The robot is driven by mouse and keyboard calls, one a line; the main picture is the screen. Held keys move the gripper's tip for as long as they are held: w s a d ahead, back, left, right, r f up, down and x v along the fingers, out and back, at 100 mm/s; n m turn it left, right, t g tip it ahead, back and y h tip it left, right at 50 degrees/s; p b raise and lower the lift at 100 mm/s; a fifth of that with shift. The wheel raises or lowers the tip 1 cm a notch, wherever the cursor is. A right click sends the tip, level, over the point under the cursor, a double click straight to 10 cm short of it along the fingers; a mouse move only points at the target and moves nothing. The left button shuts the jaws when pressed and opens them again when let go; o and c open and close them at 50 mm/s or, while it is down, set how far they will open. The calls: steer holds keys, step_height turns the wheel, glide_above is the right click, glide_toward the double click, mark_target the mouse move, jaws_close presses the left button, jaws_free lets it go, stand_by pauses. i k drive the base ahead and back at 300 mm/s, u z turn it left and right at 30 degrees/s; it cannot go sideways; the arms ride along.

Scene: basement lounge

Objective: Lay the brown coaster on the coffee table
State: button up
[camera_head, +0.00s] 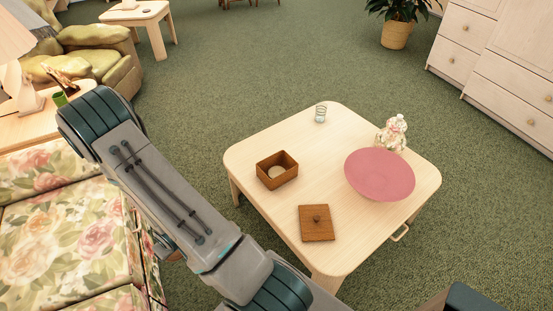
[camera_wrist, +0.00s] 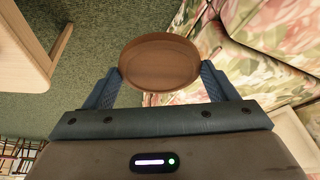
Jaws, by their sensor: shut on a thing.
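My gripper (camera_wrist: 160,74) is shut on the brown coaster (camera_wrist: 158,58), a round, shallow, rimmed disc between the two blue fingers in the wrist view. The coaster is held clear of the coffee table, over the gap between table and floral sofa. The pale wooden coffee table (camera_head: 312,160) stands right of my arm in the head view; its edge also shows at the upper left of the wrist view (camera_wrist: 22,48). In the head view my arm hides the gripper.
On the table are an open brown box (camera_head: 277,180), its knobbed square lid (camera_head: 317,223), a pink bowl (camera_head: 380,175), a floral figurine (camera_head: 393,133) and a wire coil (camera_head: 321,113). The table's middle and far left are bare. The floral sofa (camera_head: 65,235) is at left.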

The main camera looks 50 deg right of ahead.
mark_target(287, 138)
steer(key=z, duration=0.75)
steer(key=i, duration=0.95)
steer(key=z, duration=0.6)
steer(key=i, duration=0.8)
steer(key=z, duration=0.15)
